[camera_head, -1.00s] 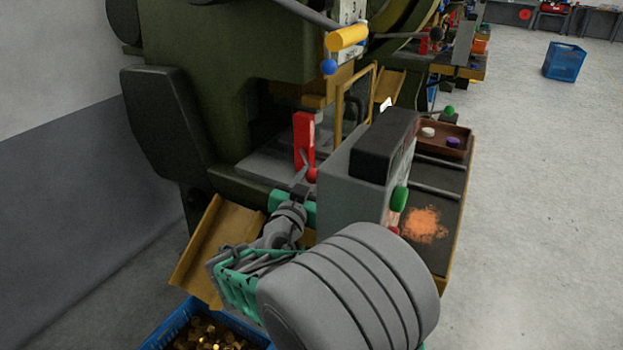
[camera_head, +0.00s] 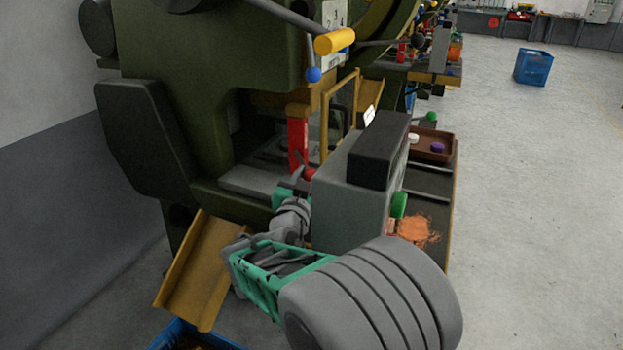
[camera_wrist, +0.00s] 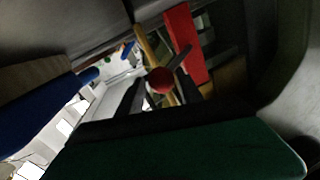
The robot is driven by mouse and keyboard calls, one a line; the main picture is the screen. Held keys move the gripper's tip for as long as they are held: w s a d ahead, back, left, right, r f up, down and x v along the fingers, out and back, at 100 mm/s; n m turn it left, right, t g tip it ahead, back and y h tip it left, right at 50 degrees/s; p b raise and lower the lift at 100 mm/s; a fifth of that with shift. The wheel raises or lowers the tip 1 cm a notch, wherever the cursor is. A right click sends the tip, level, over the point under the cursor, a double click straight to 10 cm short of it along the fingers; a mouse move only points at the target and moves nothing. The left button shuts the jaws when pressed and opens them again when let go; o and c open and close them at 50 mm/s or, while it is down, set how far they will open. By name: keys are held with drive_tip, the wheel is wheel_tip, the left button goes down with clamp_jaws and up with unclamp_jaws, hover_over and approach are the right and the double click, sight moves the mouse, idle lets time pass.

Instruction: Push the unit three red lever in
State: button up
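The press has an upright red bar (camera_head: 298,143) and, just below and to its right, a red ball knob (camera_head: 309,174). The link between them is not clear to me. In the wrist view the red bar (camera_wrist: 186,45) is beyond the red knob (camera_wrist: 160,80), up and to the right. My gripper (camera_head: 301,178) is beside the knob in the head view. In the wrist view my gripper (camera_wrist: 159,84) has its dark fingers spread, with the knob showing between them. I cannot tell whether either finger touches it.
A grey box (camera_head: 350,192) with a green button (camera_head: 399,204) stands close on the right of my gripper. A yellow guard frame (camera_head: 340,100) is behind. A tan chute (camera_head: 200,270) and a blue bin (camera_head: 180,337) are below left. Open floor lies right.

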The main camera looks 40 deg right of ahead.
drive_tip(key=shift+o, duration=1)
drive_tip(key=shift+a, duration=0.1)
drive_tip(key=shift+a, duration=0.2)
drive_tip(key=v, duration=0.7)
drive_tip(key=shift+s+a, duration=0.1)
drive_tip(key=shift+s, duration=0.15)
